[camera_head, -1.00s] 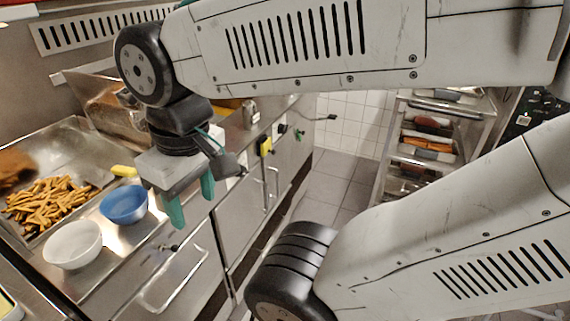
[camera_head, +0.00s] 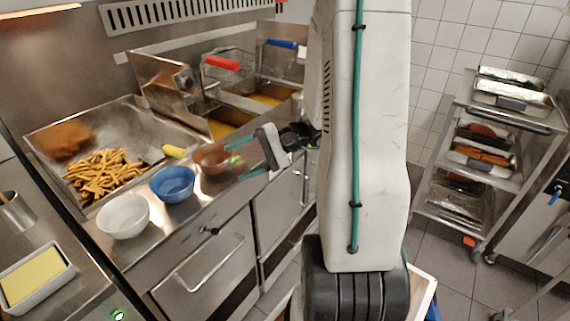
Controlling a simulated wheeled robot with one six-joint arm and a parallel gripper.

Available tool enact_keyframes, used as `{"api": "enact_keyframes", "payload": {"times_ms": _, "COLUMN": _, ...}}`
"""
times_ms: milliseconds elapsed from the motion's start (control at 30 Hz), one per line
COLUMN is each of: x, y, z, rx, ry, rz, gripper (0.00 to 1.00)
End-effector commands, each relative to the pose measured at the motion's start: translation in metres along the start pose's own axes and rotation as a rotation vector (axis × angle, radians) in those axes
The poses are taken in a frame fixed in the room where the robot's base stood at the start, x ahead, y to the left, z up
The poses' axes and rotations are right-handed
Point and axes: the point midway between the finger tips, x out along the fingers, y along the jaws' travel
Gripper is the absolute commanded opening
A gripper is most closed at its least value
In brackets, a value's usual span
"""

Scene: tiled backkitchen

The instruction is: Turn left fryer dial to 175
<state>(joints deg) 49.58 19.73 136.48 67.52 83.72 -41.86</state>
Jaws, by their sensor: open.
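The fryer (camera_head: 172,88) stands at the back centre, with oil showing in its wells. A small dark knob (camera_head: 208,231) is on the front panel below the counter; I cannot read any marking on it. I cannot tell whether it belongs to the left fryer. The other front controls are hidden behind my arm. My gripper (camera_head: 234,163) has two teal fingers, which are apart and empty. It points left in the picture, over or in front of the counter edge, close to a brown bowl (camera_head: 211,158). I see no contact with a dial.
A blue bowl (camera_head: 172,184), a white bowl (camera_head: 123,216) and a yellow item (camera_head: 174,151) sit by the tray of fries (camera_head: 104,174). Baskets have red (camera_head: 221,62) and blue (camera_head: 283,44) handles. A drawer handle (camera_head: 209,264) juts out. A rack trolley (camera_head: 487,150) stands right.

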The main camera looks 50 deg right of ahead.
Motion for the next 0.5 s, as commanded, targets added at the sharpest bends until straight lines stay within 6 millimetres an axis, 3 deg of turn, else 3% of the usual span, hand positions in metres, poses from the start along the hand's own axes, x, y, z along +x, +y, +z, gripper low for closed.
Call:
{"api": "enact_keyframes", "payload": {"times_ms": 33, "x": -0.017, "y": 0.013, "z": -0.025, "rx": 0.042, "ry": 0.067, "rz": -0.093, "gripper": 0.64}}
{"api": "enact_keyframes", "payload": {"times_ms": 200, "x": -0.072, "y": 0.054, "z": -0.087, "rx": 0.108, "ry": 0.296, "rz": -0.348, "gripper": 0.64}}
{"api": "enact_keyframes", "payload": {"times_ms": 333, "x": -0.116, "y": 0.096, "z": -0.122, "rx": 0.151, "ry": 0.480, "rz": -0.500, "gripper": 0.64}}
{"api": "enact_keyframes", "payload": {"times_ms": 500, "x": -0.156, "y": 0.141, "z": -0.146, "rx": 0.185, "ry": 0.660, "rz": -0.615, "gripper": 0.64}}
